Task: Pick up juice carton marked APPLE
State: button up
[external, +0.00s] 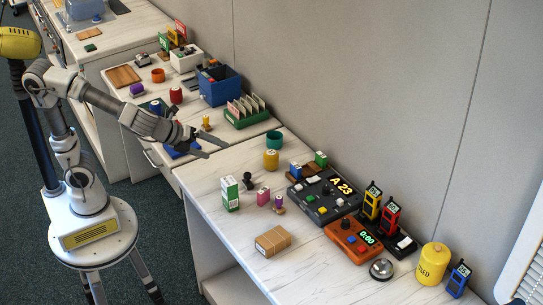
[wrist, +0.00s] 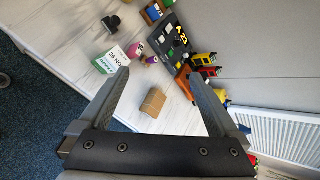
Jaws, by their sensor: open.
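A white and green carton (external: 229,194) stands upright at the near left of the front counter in the external view. It looks like the juice carton; its lettering is too small to read there. In the wrist view the carton (wrist: 112,60) is beside the left fingertip, with lettering on its white and green faces that I cannot read surely. My gripper (external: 216,150) is open and empty, in the air above and behind the carton, near the gap between two counters. In the wrist view my gripper's fingers (wrist: 161,76) are spread wide.
A brown block (external: 272,240), a black stamp (external: 248,181) and a pink item (external: 263,196) stand near the carton. A dark control box (external: 325,198) and an orange timer (external: 354,241) are farther right. The counter's left front is bare. A grey wall runs behind.

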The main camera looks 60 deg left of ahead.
notch_tip(320, 180, down, 6)
jog(key=s+d+m+b, duration=0.1)
jog(key=s+d+m, duration=0.1)
jog(key=s+m, duration=0.15)
jog(key=m+t+b, duration=0.3)
jog(key=m, duration=0.4)
send_near(224, 184)
jog(key=shift+y, duration=0.4)
jog(key=x, duration=0.3)
jog(key=p+x, duration=0.1)
jog(key=x, duration=0.5)
jog(key=shift+w+d+f+p, duration=0.1)
jog(key=shift+w+d+p, duration=0.2)
jog(key=shift+d+p, duration=0.1)
jog(key=x, duration=0.1)
jog(key=b+x, duration=0.1)
jog(key=x, duration=0.2)
jog(key=shift+w+a+b, duration=0.3)
jog(key=shift+a, duration=0.05)
jog(key=shift+w+f, duration=0.1)
jog(key=shift+w, duration=0.4)
jog(key=shift+t, duration=0.3)
grip_shut()
